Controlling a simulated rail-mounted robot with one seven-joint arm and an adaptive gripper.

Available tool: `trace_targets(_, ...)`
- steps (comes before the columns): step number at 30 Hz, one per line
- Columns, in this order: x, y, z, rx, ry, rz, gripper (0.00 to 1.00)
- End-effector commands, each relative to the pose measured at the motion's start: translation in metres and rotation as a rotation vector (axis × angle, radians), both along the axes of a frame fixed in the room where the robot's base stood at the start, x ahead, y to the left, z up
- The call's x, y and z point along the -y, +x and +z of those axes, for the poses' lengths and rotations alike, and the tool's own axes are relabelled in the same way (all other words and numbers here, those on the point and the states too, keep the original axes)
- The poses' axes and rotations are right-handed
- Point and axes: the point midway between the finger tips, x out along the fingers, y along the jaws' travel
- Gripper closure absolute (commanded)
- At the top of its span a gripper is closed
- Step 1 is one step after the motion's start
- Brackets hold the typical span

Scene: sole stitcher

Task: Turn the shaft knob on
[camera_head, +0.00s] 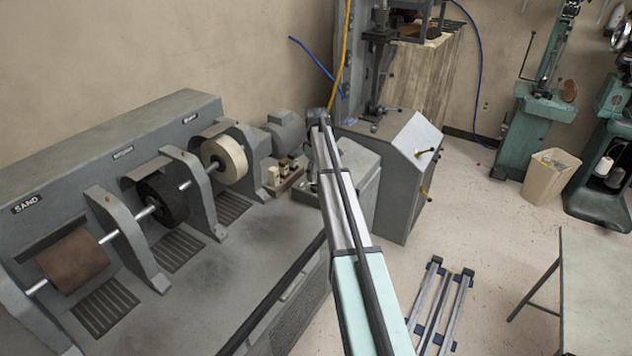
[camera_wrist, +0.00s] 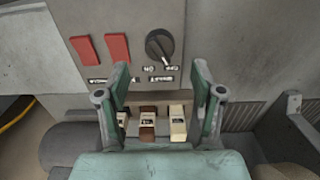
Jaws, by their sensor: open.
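In the wrist view, a round black shaft knob (camera_wrist: 160,45) with a pale pointer mark sits on a grey panel (camera_wrist: 140,14). Lettering below it appears upside down and includes "ON" and "OFF"; its exact setting is hard to read. My gripper (camera_wrist: 160,76) is open and empty, its two green fingers spread left and right below the knob in the picture, with no visible contact. In the head view my arm reaches toward the far end of the grey sanding machine (camera_head: 170,120); I cannot make out the knob there.
Two red switches (camera_wrist: 101,48) sit left of the knob. Brown and cream small objects (camera_wrist: 162,122) show between my fingers. In the head view, several small items (camera_head: 284,170) stand on the machine's far end, beside a grey motor (camera_head: 285,132). A grey cabinet (camera_head: 405,165) stands right of my arm.

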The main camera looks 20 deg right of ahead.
Motion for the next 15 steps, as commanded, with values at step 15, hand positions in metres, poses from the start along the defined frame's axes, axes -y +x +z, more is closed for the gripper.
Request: trace_targets(15, 0.000, 0.000, -0.057, 0.001, 0.001, -0.001, 0.33)
